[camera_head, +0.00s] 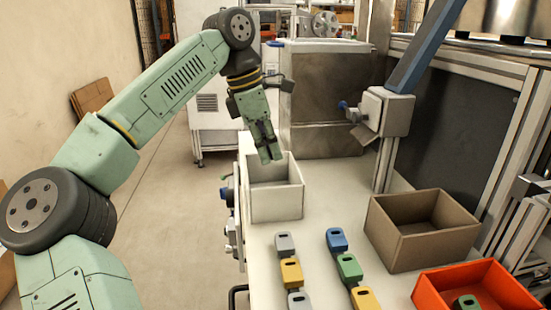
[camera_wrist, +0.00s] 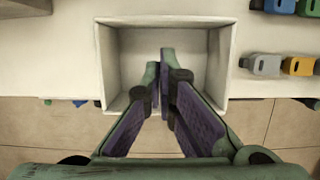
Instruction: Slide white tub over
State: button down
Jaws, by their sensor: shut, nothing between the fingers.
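The white tub (camera_head: 276,205) is an open square box on the left edge of the pale table, and it looks empty. In the wrist view the tub (camera_wrist: 218,65) fills the middle, with its far and side walls showing. My gripper (camera_head: 270,157) points down over the tub's opening, at or just inside its rim near the back. In the wrist view my gripper (camera_wrist: 165,62) has its fingers closed together with nothing held, over the tub's interior. The fingers and hand hide part of the tub's floor and near wall. I cannot tell whether they touch a wall.
A brown box (camera_head: 418,232) and an orange box (camera_head: 475,292), with a green piece inside, stand to the right. Several coloured pieces (camera_head: 349,267) lie in two rows in front of the tub. A metal post with a blue arm (camera_head: 428,45) rises behind. Bare table (camera_head: 330,200) lies right of the tub.

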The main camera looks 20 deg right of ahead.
aim_at(280, 183)
jog(key=x, duration=0.8)
jog(key=shift+d+f+p, duration=0.15)
jog(key=shift+f+p, duration=0.05)
jog(key=shift+p, duration=0.15)
jog(key=d, duration=0.2)
jog(key=s+d+p, duration=0.1)
jog(key=d, duration=0.1)
jog(key=s+d, duration=0.1)
jog(key=d, duration=0.1)
jog(key=shift+d, duration=0.25)
